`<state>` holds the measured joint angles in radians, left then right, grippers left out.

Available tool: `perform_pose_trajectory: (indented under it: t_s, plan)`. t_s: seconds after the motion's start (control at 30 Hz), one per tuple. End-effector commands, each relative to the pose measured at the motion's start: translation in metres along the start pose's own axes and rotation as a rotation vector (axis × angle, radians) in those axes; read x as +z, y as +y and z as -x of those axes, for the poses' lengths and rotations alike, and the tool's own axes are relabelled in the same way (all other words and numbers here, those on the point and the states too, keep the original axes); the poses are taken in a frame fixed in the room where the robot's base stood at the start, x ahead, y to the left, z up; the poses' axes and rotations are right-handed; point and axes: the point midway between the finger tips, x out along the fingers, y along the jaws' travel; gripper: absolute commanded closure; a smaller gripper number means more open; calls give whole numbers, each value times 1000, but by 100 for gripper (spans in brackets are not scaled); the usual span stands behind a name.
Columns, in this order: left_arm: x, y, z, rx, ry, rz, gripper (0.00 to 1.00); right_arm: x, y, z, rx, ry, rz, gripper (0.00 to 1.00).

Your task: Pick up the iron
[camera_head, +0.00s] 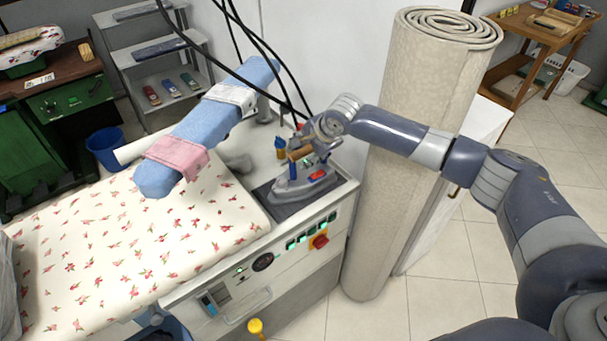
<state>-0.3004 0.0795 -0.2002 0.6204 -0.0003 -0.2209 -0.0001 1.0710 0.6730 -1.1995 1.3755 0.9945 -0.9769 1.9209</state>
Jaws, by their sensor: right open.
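The iron (302,187) sits on a dark rest plate (267,206) at the right end of the ironing station. It has a grey metal body, a brown handle and small red and blue parts. My right gripper (308,143) is just above and behind the handle, with the arm reaching in from the right. It is open; its fingers are small in the picture and partly mixed with the iron's top, so contact cannot be told. My left gripper is not in view.
A floral-covered ironing board (130,235) fills the left, with a blue sleeve arm (205,125) above it. Dark cables (262,45) hang behind the iron. A tall rolled carpet (410,150) stands close on the right, under my right forearm. Tiled floor is free at the lower right.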

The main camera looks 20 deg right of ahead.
Motion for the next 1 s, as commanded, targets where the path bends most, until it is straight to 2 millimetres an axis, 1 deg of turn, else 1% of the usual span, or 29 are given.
perform_pose_trajectory:
  t_s: [0.27,0.3,0.37,0.4,0.47,0.67,0.7,0.9,1.0]
  plan:
    - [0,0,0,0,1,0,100,0,0,-2,-1,0,1,54]
    - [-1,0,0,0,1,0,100,0,0,-2,-1,0,1,63]
    - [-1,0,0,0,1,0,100,0,0,-2,-1,0,1,76]
    - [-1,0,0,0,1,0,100,0,0,-2,-1,0,1,86]
    - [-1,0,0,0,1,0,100,0,0,-2,-1,0,1,99]
    - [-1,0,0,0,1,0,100,0,0,-2,-1,0,1,100]
    - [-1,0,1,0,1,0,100,0,-10,3,-22,-2,1,100]
    - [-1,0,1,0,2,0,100,0,-9,3,-20,-1,1,100]
    - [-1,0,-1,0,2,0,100,0,-12,6,-20,-1,0,100]
